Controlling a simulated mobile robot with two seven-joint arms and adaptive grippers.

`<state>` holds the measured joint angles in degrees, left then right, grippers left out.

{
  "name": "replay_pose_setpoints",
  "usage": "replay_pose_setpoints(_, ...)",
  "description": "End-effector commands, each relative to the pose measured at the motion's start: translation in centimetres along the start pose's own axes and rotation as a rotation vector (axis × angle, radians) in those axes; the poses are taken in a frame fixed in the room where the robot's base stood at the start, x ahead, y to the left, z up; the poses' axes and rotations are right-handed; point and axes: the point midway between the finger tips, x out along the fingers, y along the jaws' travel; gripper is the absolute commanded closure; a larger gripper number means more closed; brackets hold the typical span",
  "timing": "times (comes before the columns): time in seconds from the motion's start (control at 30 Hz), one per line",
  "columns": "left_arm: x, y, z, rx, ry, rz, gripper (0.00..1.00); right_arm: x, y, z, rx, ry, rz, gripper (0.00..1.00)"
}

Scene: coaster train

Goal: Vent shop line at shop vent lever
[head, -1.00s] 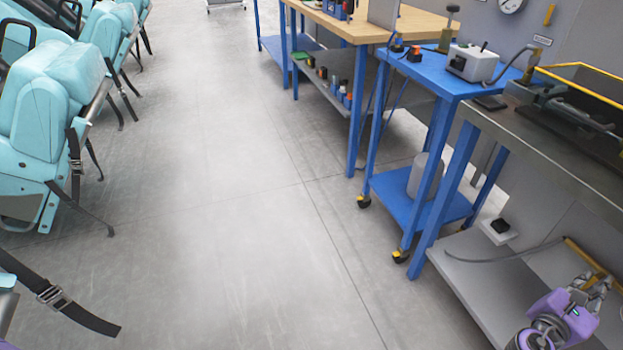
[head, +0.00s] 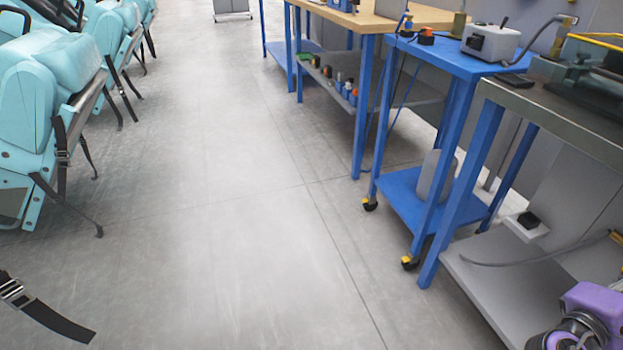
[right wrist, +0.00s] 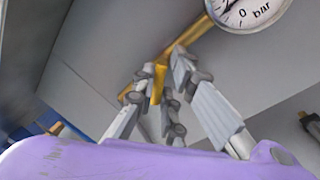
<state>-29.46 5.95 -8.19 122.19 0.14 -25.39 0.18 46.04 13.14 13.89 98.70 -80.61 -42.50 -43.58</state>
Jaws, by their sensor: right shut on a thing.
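A yellow bar (right wrist: 196,32) runs diagonally across a grey panel in the right wrist view, and a yellow piece (right wrist: 156,85) reaches down from it between my fingers. My right gripper (right wrist: 161,68) is shut on this yellow lever-like piece; its fingers partly hide it. A round white gauge (right wrist: 246,10) marked "bar" sits at the upper right, with its dial cut off. My left gripper is not in view.
A steel bench (head: 560,110) with a lower shelf (head: 500,275) stands at the right. A blue wheeled cart (head: 405,190) carries a grey box (head: 491,42). Turquoise seats (head: 45,90) with hanging straps line the left. The floor (head: 220,230) between is clear.

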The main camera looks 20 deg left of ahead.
Motion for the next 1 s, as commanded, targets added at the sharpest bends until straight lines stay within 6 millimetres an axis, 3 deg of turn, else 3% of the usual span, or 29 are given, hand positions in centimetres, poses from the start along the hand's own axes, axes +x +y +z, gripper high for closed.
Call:
replay_pose_setpoints(0.03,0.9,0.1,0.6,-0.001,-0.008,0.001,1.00,-0.2,0.0,-0.8,0.048,0.001,0.005,1.00)
replay_pose_setpoints(0.43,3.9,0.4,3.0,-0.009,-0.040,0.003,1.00,0.0,0.8,-0.6,0.380,-0.065,0.007,1.00)
replay_pose_setpoints(0.7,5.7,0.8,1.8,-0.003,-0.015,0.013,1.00,0.1,1.2,-0.3,0.516,-0.094,0.007,1.00)
replay_pose_setpoints(1.0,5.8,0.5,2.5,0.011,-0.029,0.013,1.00,0.1,1.4,-0.1,0.571,-0.105,0.008,1.00)
